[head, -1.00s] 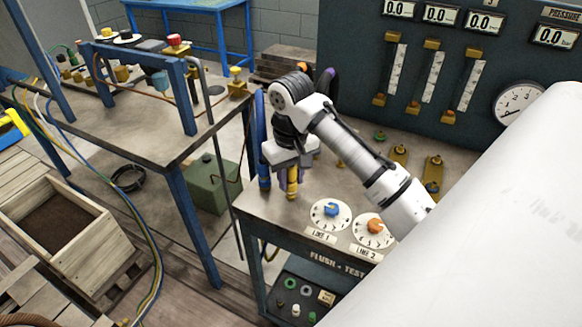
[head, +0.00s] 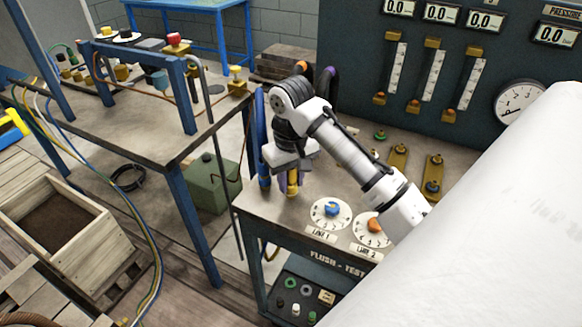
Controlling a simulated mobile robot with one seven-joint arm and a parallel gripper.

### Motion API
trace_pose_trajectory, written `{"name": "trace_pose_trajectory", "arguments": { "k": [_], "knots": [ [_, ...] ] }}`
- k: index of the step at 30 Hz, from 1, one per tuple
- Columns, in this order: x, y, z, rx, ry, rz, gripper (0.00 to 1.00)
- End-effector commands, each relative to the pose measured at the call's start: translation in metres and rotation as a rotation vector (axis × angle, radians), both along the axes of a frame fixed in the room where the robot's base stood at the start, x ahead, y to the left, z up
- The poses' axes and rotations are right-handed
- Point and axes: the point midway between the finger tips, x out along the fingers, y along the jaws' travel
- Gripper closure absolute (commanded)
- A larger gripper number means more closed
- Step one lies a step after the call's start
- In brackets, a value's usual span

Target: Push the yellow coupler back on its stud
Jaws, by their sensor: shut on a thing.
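The yellow coupler (head: 292,186) is upright at the front left corner of the flush-test bench top. My gripper (head: 292,176) comes down over it from above and is shut on it, hiding its upper part. The stud is hidden, and I cannot tell how far the coupler sits on it. A blue coupler (head: 265,182) with a blue hose stands just left of my gripper, near the bench edge.
The blue dial (head: 332,209) and orange dial (head: 375,226) are right of the coupler. Brass fittings (head: 398,158) stand behind my arm. A dark gauge panel (head: 500,60) backs the bench. A workbench (head: 165,140) with a blue frame stands to the left.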

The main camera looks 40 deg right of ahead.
Motion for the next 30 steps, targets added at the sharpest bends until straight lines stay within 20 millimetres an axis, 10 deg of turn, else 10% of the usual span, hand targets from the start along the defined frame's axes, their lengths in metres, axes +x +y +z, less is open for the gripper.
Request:
{"name": "trace_pose_trajectory", "arguments": {
  "k": [30],
  "knots": [
    [0.0001,0.0000,-0.0067,-0.001,-0.001,0.000,1.00]
  ]
}}
